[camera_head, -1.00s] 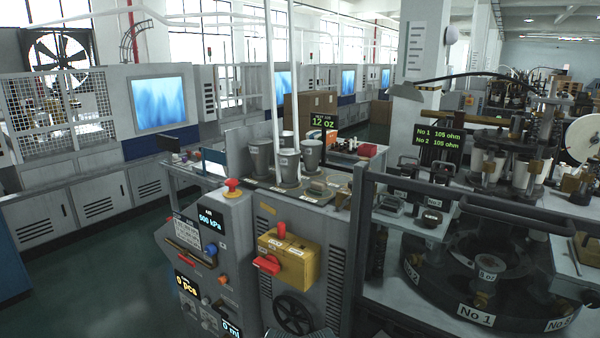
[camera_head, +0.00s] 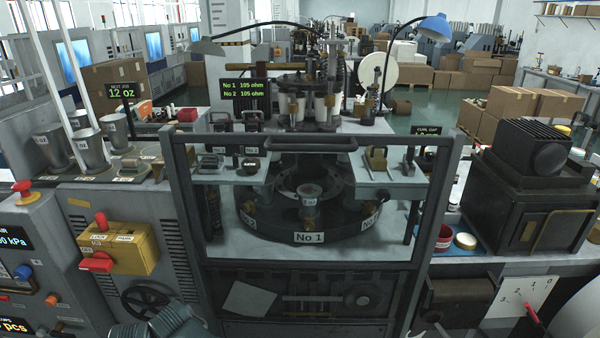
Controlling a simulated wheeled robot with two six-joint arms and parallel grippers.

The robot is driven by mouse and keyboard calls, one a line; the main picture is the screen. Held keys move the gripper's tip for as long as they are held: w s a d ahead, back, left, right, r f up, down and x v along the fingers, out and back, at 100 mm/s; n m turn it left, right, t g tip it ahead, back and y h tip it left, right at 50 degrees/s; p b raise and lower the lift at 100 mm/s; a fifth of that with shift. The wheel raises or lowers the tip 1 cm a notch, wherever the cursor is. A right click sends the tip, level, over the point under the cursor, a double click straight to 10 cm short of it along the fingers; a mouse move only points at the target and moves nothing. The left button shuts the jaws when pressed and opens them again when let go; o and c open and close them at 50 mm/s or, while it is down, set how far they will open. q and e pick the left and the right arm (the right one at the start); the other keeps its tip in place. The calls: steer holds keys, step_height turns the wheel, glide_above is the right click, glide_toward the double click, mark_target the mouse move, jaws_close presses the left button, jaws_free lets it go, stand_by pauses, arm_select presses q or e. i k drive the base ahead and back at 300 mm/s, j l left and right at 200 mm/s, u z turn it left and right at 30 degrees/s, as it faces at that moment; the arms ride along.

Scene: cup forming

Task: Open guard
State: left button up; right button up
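The guard (camera_head: 181,195) is a dark upright frame across the front of the cup forming machine, in the middle of the view. A horizontal bar handle (camera_head: 311,145) runs along its upper edge. The guard stands in front of the round turntable (camera_head: 309,238), which carries the label No 1. The turntable shows through the frame.
A control panel with a yellow lock box (camera_head: 119,250) and a red knob is on the left. Grey cups (camera_head: 90,150) stand behind it. A black motor housing (camera_head: 527,185) is on the right bench. Cardboard boxes (camera_head: 480,75) stand at the back right.

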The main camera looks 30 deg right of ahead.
mark_target(275, 141)
steer(key=l+z, duration=0.2)
steer(key=z, duration=1)
steer(key=k+l, duration=0.4)
steer(key=k, duration=0.2)
steer(key=k+l, duration=0.1)
steer(key=l, duration=0.3)
steer(key=l+u, duration=0.1)
steer(key=l, duration=0.25)
steer(key=k, duration=0.05)
